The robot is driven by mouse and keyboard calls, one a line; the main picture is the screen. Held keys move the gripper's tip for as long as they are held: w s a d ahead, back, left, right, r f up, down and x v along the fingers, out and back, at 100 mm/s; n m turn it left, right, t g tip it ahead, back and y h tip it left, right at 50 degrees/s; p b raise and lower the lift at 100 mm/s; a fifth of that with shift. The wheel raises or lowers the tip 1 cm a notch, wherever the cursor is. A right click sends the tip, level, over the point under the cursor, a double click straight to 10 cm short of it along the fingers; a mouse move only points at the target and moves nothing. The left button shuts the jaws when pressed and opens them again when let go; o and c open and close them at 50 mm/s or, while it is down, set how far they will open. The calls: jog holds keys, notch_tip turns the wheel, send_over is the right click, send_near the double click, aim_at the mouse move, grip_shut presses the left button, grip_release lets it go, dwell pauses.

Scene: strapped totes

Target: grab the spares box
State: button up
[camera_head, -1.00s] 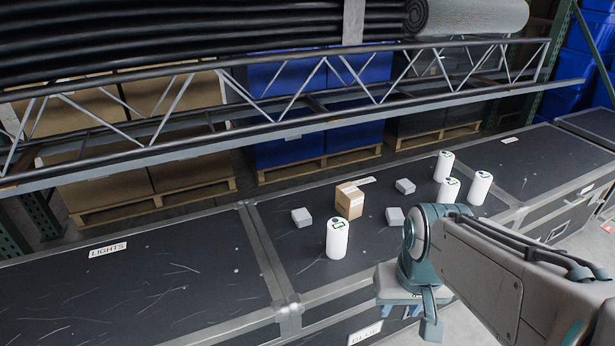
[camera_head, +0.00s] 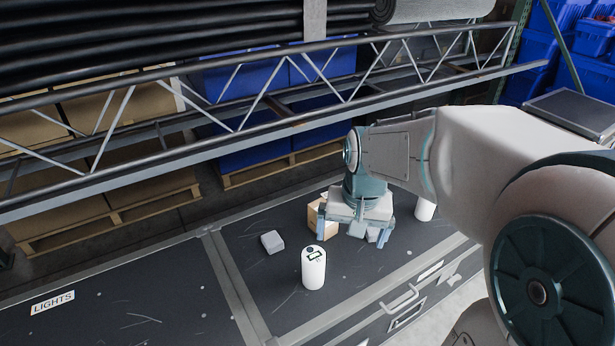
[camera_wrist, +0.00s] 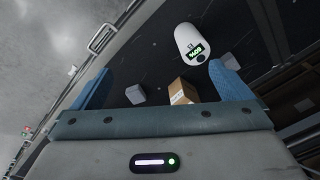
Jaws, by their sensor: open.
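A small brown cardboard box (camera_head: 316,219) with a pale label stands on the black case top; it is the likely spares box, but I cannot read the label. In the head view my gripper (camera_head: 357,236) hangs over the case at the box's right and partly hides it. In the wrist view the box (camera_wrist: 183,92) shows between the two blue fingers, nearer the right one. My gripper (camera_wrist: 163,88) is open and holds nothing. I cannot tell how high it is above the box.
A white cylinder (camera_head: 313,268) with a small display stands in front of the box. A metal truss (camera_head: 250,112) spans behind. The left case top is clear.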

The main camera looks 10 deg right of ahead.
jog(key=w+f+m+p, duration=0.2)
jog(key=w+m, duration=0.1)
jog(key=w, duration=0.5)
jog(key=w+f+m+g+p, duration=0.1)
jog(key=w+f+m+p, duration=0.1)
jog(key=w, duration=0.6)
jog(key=w+f+m+p, duration=0.2)
jog(key=w+f+m, duration=0.1)
jog(key=w, duration=0.6)
jog(key=shift+m+p, duration=0.35)
jog(key=shift+m, duration=0.05)
notch_tip(320, 180, down, 8)
jog(key=shift+w, duration=0.1)
jog(key=shift+a+f, duration=0.2)
jog(key=shift+f, duration=2.75)
jog(key=c, duration=1.2)
